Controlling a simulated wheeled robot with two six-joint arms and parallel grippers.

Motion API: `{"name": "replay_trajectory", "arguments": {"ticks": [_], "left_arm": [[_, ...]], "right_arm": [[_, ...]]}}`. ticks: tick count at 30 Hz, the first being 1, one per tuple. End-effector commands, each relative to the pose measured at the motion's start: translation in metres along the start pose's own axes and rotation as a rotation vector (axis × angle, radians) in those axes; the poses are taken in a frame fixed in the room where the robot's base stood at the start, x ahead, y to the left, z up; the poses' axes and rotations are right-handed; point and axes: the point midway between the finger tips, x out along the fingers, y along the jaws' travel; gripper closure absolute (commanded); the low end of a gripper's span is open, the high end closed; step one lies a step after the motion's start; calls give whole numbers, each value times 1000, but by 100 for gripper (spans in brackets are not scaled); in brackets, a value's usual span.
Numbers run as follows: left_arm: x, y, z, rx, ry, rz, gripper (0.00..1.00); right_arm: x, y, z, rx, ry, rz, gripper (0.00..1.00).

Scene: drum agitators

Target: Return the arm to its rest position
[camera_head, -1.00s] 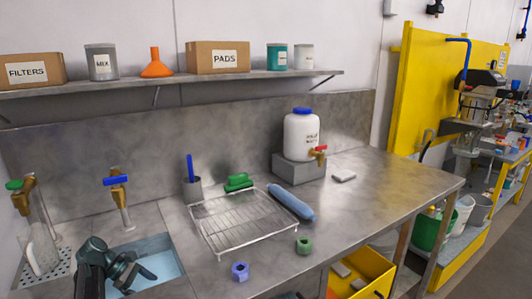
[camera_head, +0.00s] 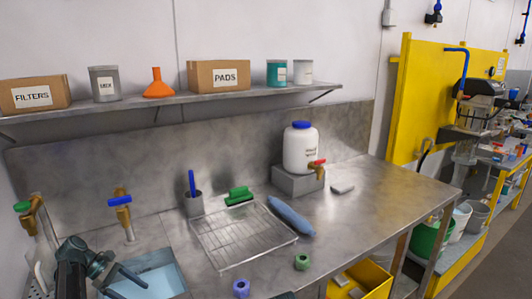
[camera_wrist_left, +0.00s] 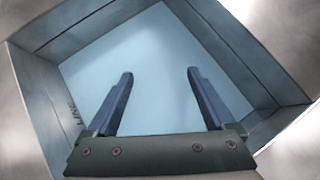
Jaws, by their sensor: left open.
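My left gripper (camera_head: 122,283) is at the lower left of the head view, above the sink basin (camera_head: 160,283). In the left wrist view my left gripper (camera_wrist_left: 160,95) shows its two fingers spread apart with nothing between them. Below them lies the pale blue floor of the basin (camera_wrist_left: 150,50), which looks empty. Its grey-blue walls surround the fingers in the picture. My right gripper is not visible in the head view; only a small dark shape shows at the bottom edge.
A tap with a blue handle (camera_head: 121,210) and one with a green handle (camera_head: 30,212) stand behind and left of the gripper. A wire rack (camera_head: 240,240), blue bottle-like roll (camera_head: 291,217) and two nuts, purple (camera_head: 241,288) and green (camera_head: 302,262), lie to the right.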

Motion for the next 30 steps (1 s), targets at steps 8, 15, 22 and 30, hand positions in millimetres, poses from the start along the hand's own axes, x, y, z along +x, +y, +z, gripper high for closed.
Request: {"name": "replay_trajectory", "arguments": {"ticks": [8, 15, 22, 30], "left_arm": [[53, -2, -4, 1, -1, -1, 13], [86, -1, -3, 1, -1, 0, 13], [83, 0, 10, -1, 0, 0, 13], [61, 0, 31, -1, 0, 0, 13]], "right_arm": [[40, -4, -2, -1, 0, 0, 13], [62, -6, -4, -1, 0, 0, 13], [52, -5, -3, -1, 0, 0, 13], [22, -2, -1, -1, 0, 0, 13]]}}
